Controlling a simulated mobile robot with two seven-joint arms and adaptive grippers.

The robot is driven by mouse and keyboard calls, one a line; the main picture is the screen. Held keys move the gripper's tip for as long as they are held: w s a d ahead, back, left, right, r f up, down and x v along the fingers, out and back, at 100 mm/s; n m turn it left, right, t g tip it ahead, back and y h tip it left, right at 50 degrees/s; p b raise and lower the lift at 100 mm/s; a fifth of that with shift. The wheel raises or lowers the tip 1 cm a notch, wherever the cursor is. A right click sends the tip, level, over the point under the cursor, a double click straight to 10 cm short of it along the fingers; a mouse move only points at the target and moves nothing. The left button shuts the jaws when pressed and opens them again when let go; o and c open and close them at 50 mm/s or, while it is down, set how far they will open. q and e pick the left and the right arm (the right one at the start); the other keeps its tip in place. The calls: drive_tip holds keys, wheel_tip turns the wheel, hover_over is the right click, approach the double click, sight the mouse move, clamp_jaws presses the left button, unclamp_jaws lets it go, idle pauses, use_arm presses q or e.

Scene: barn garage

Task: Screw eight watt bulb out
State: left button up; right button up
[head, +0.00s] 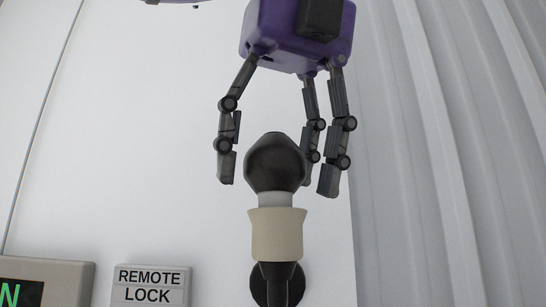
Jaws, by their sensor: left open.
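The bulb (275,165) is dark and round with a pale grey collar. It stands upright in a beige socket (276,234) on a black stem, in the middle of the head view. My left gripper (275,182) has a purple palm and several dark jointed fingers. It points down over the bulb with its fingers spread. One finger is on the left of the bulb and others are on the right. A gap shows between the left finger and the bulb; contact on the right side I cannot tell. My right gripper is not in view.
A flat white wall panel stands behind the bulb. A sign reading "REMOTE LOCK" (150,287) and a box with green lettering (62,281) are at lower left. Pale corrugated sheeting (450,150) fills the right side. The space left of the bulb looks clear.

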use_arm(q)
drive_tip(key=m+h, duration=0.1)
drive_tip(key=m, duration=0.2)
drive_tip(key=shift+m, duration=0.4)
drive_tip(key=m+h, duration=0.1)
drive_tip(key=m, duration=0.1)
drive_tip(key=m+h, duration=0.1)
drive_tip(key=shift+w+a+m, duration=0.1)
drive_tip(key=shift+a+m, duration=0.2)
drive_tip(key=shift+m, duration=0.1)
drive_tip(key=shift+m+h, duration=0.3)
drive_tip(key=shift+m, duration=0.6)
drive_tip(key=shift+d+m+h, duration=0.15)
drive_tip(key=shift+m+h, duration=0.25)
drive_tip(key=shift+m, duration=0.6)
drive_tip(key=shift+g, duration=0.3)
drive_tip(key=shift+c, duration=0.5)
drive_tip(key=c, duration=0.7)
drive_tip(key=shift+c, duration=0.3)
